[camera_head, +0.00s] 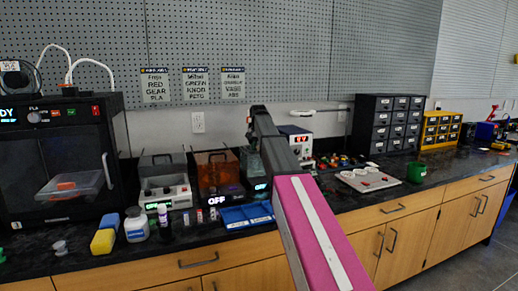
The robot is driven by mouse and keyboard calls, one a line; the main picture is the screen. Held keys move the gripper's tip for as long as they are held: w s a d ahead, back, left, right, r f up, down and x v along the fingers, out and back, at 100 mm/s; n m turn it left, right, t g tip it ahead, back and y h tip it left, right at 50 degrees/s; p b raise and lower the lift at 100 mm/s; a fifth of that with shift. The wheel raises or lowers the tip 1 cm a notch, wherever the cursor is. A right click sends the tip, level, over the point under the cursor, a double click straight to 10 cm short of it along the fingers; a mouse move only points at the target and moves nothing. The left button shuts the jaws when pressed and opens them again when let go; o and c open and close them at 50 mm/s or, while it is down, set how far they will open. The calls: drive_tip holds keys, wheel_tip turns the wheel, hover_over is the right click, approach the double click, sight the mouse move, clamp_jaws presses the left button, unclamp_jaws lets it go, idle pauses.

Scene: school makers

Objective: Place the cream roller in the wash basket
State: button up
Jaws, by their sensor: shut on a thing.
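My arm reaches from the bottom of the picture to the middle, with a magenta link in front and a dark link beyond it. My gripper's fingers do not show; the arm hides the space behind its far end. I cannot make out a cream roller. No basket shows clearly. A blue divided tray (247,215) lies in front of these, at the counter's edge, partly close to my arm.
A black 3D printer (54,150) fills the left end of the counter (190,233).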

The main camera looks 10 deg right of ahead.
drive_tip(key=o, duration=0.9)
drive_tip(key=shift+f, duration=0.1)
wheel_tip(320, 180, up, 12)
drive_tip(key=shift+r, duration=0.2)
